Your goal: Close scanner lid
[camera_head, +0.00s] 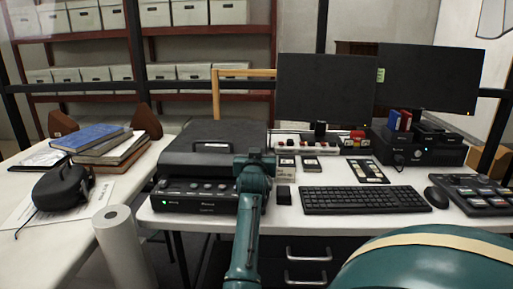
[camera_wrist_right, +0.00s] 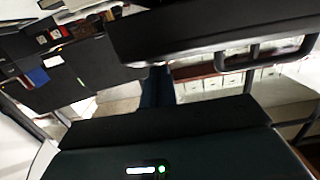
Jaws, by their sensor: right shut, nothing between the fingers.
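The black scanner (camera_head: 187,197) stands at the left end of the desk, with lit buttons on its front panel. Its dark lid (camera_head: 215,138) lies low over the body; I cannot tell whether a gap remains. My right arm comes up from the bottom, and its gripper (camera_head: 256,162) is at the scanner's right front corner, shut and empty. Contact with the lid cannot be told. In the right wrist view the shut fingers (camera_wrist_right: 157,88) point towards a dark slab with a handle (camera_wrist_right: 265,56), probably the scanner. My left gripper is not in view.
Right of the scanner are small boxes (camera_head: 286,163), a keyboard (camera_head: 352,200), a mouse (camera_head: 436,196), a control panel (camera_head: 485,194) and two monitors (camera_head: 325,90). A side table at left holds stacked books (camera_head: 100,145) and a black case (camera_head: 62,186). A white roll (camera_head: 120,245) stands in front.

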